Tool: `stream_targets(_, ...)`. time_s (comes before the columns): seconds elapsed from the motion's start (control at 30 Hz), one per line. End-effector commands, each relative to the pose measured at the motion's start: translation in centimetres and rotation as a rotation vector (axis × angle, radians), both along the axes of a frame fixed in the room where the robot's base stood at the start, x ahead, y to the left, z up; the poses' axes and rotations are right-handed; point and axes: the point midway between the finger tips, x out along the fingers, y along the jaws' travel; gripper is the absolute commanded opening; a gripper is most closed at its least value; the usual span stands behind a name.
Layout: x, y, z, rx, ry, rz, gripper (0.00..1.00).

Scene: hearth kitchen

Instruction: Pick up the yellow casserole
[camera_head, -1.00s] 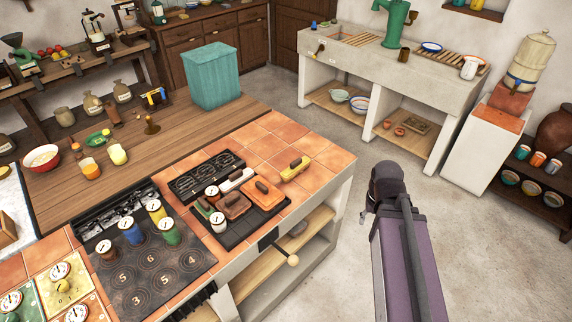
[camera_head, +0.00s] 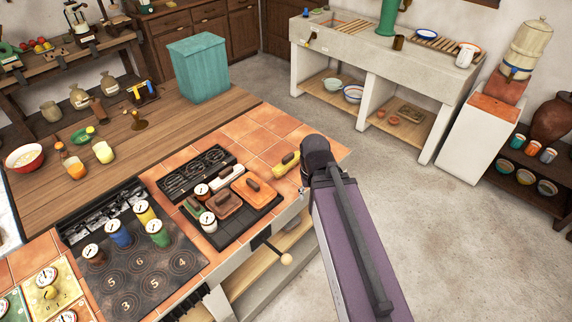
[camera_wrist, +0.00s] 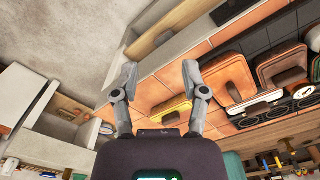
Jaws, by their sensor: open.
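The yellow casserole (camera_head: 285,163) has a dark handle and sits on the terracotta-tiled counter, to the right of the dark tray, near the counter's right end. In the wrist view the yellow casserole (camera_wrist: 172,110) shows beyond my gripper, near the right finger, which hides part of it. My gripper (camera_wrist: 160,74) is open, and nothing is held between its fingers. In the head view my purple arm hangs just right of the casserole, and the fingers cannot be made out there.
An orange casserole (camera_head: 252,193), a white one (camera_head: 224,178) and a brown one (camera_head: 223,206) sit close by on the left. The hob (camera_head: 140,255) with coloured canisters is further left. Bare tiles (camera_head: 270,137) lie behind the yellow casserole.

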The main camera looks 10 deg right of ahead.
Motion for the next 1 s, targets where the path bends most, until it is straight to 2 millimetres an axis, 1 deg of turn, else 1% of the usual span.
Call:
stream_targets(0.23,0.0,0.0,0.0,0.000,0.000,0.000,0.57)
stream_targets(0.27,0.0,0.0,0.0,0.000,0.000,0.000,0.66)
stream_targets(0.3,0.0,0.0,0.0,0.000,0.000,0.000,0.78)
stream_targets(0.37,0.3,0.0,0.0,0.000,0.000,0.004,0.96)
stream_targets(0.4,0.5,0.0,0.0,0.000,0.000,0.008,1.00)
stream_targets(0.47,1.2,0.0,0.1,0.000,0.000,0.019,1.00)
stream_targets(0.53,2.3,0.0,0.1,0.000,0.000,0.040,1.00)
stream_targets(0.57,3.0,0.0,0.1,0.000,0.000,0.052,1.00)
stream_targets(0.67,5.7,0.2,0.3,0.000,0.000,0.112,1.00)
stream_targets(0.77,9.3,0.2,0.4,0.000,0.000,0.183,1.00)
stream_targets(0.8,10.8,0.2,0.5,0.000,0.000,0.216,1.00)
stream_targets(0.87,13.3,0.1,0.6,0.000,0.001,0.267,1.00)
stream_targets(0.9,15.0,0.1,0.7,0.001,0.001,0.303,1.00)
stream_targets(0.97,17.4,0.1,0.8,0.002,0.001,0.357,1.00)
stream_targets(1.0,19.0,0.1,0.8,0.002,0.000,0.393,1.00)
